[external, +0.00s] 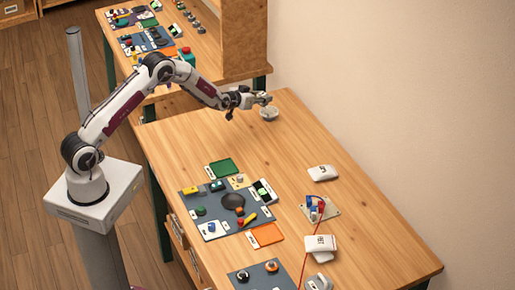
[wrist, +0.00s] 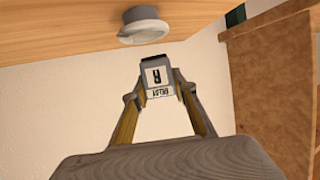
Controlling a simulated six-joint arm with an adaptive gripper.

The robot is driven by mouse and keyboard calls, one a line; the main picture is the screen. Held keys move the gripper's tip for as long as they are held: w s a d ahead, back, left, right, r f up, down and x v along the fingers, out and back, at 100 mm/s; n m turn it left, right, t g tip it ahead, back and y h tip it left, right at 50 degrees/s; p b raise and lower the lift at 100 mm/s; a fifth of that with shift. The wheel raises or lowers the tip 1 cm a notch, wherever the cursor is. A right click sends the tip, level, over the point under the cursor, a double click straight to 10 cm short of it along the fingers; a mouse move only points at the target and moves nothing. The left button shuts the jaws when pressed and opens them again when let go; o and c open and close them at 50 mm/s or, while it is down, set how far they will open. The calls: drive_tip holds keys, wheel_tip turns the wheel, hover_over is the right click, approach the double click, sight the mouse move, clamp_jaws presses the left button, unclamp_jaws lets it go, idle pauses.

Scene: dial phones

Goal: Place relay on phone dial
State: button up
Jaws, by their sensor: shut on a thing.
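My gripper (wrist: 160,92) is shut on the relay (wrist: 157,76), a small grey block with a white face marked "R" and a label below it. In the external view my gripper (external: 246,99) is above the far end of the long wooden table, and the relay is too small there to make out clearly. A round, grey-white piece (external: 268,114), which looks like the phone dial, sits on the table just below and to the right of my gripper. It also shows in the wrist view (wrist: 145,26), apart from the relay.
A dark mat (external: 217,231) with several small parts lies mid-table, beside green (external: 222,168) and orange (external: 267,235) trays. White pieces (external: 322,173) lie to the right. A wooden cabinet (external: 243,40) stands behind. The table around the round piece is clear.

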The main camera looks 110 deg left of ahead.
sight(260, 104)
drive_tip(key=shift+f, duration=1.65)
drive_tip(key=shift+f, duration=0.15)
drive_tip(key=o, duration=1.1)
drive_tip(key=shift+v, duration=6.05)
